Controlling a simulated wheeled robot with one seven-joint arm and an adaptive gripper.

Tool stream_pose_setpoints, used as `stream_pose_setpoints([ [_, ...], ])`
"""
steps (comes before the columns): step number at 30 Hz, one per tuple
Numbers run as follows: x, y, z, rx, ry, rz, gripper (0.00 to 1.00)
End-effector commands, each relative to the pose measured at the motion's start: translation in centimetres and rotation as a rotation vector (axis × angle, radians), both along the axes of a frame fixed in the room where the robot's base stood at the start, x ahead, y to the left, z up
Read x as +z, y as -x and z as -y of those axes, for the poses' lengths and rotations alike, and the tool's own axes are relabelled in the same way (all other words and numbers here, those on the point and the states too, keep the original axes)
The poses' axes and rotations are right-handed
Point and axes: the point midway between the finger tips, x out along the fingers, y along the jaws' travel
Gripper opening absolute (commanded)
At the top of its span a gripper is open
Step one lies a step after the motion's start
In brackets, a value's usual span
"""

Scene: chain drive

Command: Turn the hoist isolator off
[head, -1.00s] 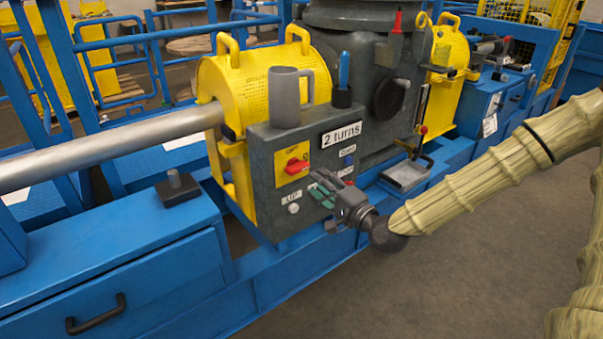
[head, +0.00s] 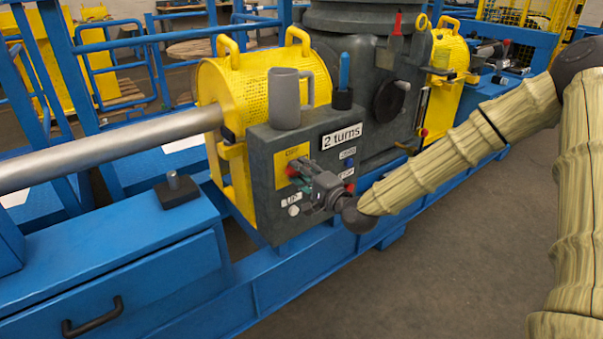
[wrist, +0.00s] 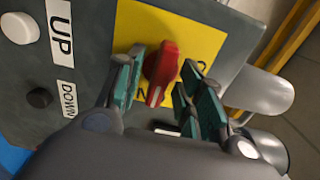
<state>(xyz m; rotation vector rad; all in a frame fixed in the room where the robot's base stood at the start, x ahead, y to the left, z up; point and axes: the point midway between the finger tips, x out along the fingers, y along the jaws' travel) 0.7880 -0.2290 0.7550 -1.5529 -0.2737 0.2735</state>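The hoist isolator is a red rotary knob (wrist: 162,72) on a yellow plate (head: 283,157) on the front of a dark grey control box. In the wrist view, the knob's grip runs nearly upright in the picture, and only parts of the plate's lettering show. My gripper (head: 301,171) is at the isolator in the head view and covers most of the knob. In the wrist view my gripper (wrist: 163,68) is open, with one green-padded finger on each side of the knob. The left finger is very close to it; contact cannot be told.
Beside the isolator are a white UP button (wrist: 18,28) and a black DOWN button (wrist: 39,98). A grey mug (head: 286,98) and a blue-handled tool (head: 344,75) stand on the box. Blue and red buttons sit right of my gripper. The floor in front is clear.

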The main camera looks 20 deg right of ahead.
Motion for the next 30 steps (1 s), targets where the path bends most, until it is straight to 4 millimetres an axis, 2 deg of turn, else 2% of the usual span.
stream_pose_setpoints([
  [1,0.00,0.01,0.00,0.000,0.000,0.000,0.30],
  [6,-0.01,0.02,0.01,0.000,0.000,0.000,0.00],
  [19,0.01,0.04,-0.01,0.001,0.051,0.017,0.00],
  [30,0.05,0.05,-0.02,0.001,0.308,0.109,0.00],
])
